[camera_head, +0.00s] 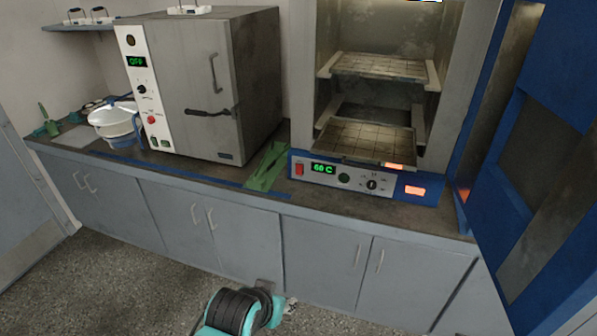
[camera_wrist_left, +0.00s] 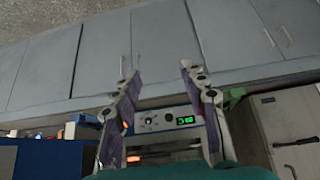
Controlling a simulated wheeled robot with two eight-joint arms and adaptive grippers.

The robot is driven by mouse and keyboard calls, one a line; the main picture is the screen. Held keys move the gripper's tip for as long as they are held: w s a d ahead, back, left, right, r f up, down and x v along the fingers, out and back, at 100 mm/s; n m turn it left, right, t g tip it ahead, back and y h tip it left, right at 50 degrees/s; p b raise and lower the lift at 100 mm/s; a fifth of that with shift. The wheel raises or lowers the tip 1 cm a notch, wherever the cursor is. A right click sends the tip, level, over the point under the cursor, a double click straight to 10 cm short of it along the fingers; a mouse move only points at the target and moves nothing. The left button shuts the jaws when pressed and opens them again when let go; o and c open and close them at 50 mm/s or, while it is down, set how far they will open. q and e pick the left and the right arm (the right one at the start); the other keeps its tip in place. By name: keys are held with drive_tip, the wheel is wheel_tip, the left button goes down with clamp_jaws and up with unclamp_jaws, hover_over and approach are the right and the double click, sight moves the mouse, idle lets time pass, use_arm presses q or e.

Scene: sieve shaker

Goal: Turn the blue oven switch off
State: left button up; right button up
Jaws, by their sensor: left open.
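The blue oven (camera_head: 437,190) stands on the bench at right in the head view, its door swung open to the right. Its red switch (camera_head: 299,168) is at the left end of the front panel, beside a lit green display (camera_head: 323,169) reading about 60 C. In the left wrist view the panel (camera_wrist_left: 165,122) appears upside down beyond my left gripper (camera_wrist_left: 158,73). That gripper is open, with nothing between its fingers. The switch cannot be made out there, likely behind a finger. In the head view my left arm (camera_head: 238,309) is low at bottom centre, away from the oven.
A grey oven (camera_head: 195,90) with its display reading OFF stands left of the blue oven. The blue door (camera_head: 530,160) blocks the right side. Floor before the cabinets is clear.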

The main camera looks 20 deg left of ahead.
use_arm(q)
drive_tip(key=w+d+r+n+t+h, duration=0.1)
drive_tip(key=w+r+n+t, duration=0.3)
drive_tip(key=w, duration=0.6)
drive_tip(key=w+r+n+g+h, duration=0.1)
drive_tip(key=w+r+n+h, duration=0.1)
drive_tip(key=w+n, duration=0.6)
drive_tip(key=w+d+r+n+t+h, duration=0.1)
drive_tip(key=w+r+n+t, duration=0.15)
drive_tip(key=w, duration=0.95)
drive_tip(key=w+a+f+n+t, duration=0.3)
drive_tip(key=w+a+n, duration=0.2)
drive_tip(key=w+n, duration=0.45)
drive_tip(key=n+t+y, duration=0.2)
drive_tip(key=n+y, duration=0.2)
drive_tip(key=n, duration=0.8)
approach(299, 166)
drive_tip(key=shift+d+p, duration=0.1)
drive_tip(key=shift+p, duration=0.35)
drive_tip(key=shift+w+f, duration=0.15)
drive_tip(key=shift+w, duration=0.1)
drive_tip(key=w+b, duration=0.2)
drive_tip(key=w, duration=0.4)
drive_tip(key=shift+w, duration=0.6)
